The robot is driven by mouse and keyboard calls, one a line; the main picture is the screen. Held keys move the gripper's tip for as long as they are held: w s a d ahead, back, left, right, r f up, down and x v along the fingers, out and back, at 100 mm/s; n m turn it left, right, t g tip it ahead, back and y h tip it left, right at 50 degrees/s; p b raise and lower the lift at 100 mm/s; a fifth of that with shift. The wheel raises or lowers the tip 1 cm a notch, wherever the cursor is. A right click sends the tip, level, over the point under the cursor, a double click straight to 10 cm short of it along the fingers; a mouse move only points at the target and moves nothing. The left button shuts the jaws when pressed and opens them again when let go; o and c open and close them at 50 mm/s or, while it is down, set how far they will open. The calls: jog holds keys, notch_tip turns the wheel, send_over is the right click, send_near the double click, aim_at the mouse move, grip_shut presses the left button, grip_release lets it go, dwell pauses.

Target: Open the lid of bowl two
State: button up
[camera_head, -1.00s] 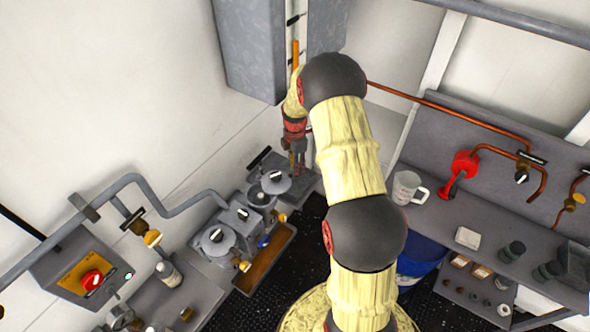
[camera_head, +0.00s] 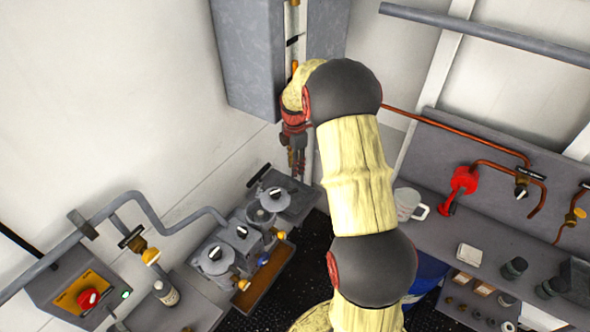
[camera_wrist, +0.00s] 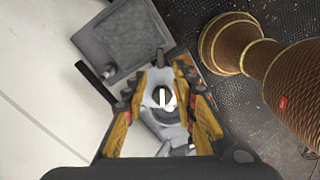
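Two grey lidded bowls stand in a row along the wall in the head view: a far one (camera_head: 271,206) and a near one (camera_head: 214,262). Each lid has a dark and white knob; I cannot read which is bowl two. My gripper (camera_head: 297,168) hangs above and behind the far bowl, apart from it. In the wrist view my gripper (camera_wrist: 163,110) is open, its yellow-and-black fingers spread. A round grey lid (camera_wrist: 151,98) with a knob shows between and below the fingers, with no visible contact. The fingers hide part of the lid.
A grey box with a knob (camera_head: 241,233) stands between the bowls, beside a brown tray (camera_head: 262,278). A flat grey plate (camera_wrist: 124,38) lies beyond the lid. A wall cabinet (camera_head: 248,60) hangs close to my gripper.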

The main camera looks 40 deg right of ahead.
aim_at(281, 197)
jog(key=m, duration=0.3)
jog(key=shift+s+a+f, duration=0.1)
jog(key=shift+s+a, duration=0.1)
jog(key=shift+s, duration=0.1)
jog(key=c, duration=0.4)
jog(key=m, duration=0.4)
jog(key=shift+s+a+f+t, duration=0.1)
jog(key=shift+s+a+t, duration=0.1)
jog(key=shift+s+t, duration=0.2)
jog(key=shift+c, duration=1.2)
jog(key=m, duration=0.3)
jog(key=s+m, duration=0.1)
jog(key=m, duration=0.1)
jog(key=shift+a+f+t+y+b, duration=0.2)
jog(key=shift+a+t+y+b, duration=0.1)
jog(key=shift+b, duration=0.05)
grip_shut()
jog(key=s+a+f+n+t+h+b, duration=0.15)
jog(key=s+n, duration=0.35)
jog(key=n, duration=1)
jog(key=s+f+n+t, duration=0.15)
jog(key=s+n, duration=0.35)
jog(key=n, duration=1.1)
jog(key=w+d+f+b, duration=0.1)
jog(key=w+f+b, duration=0.1)
jog(key=w+f, duration=0.6)
jog(key=shift+d+f+m, duration=0.35)
jog(key=shift+f+m, duration=0.05)
jog(key=shift+f, duration=0.05)
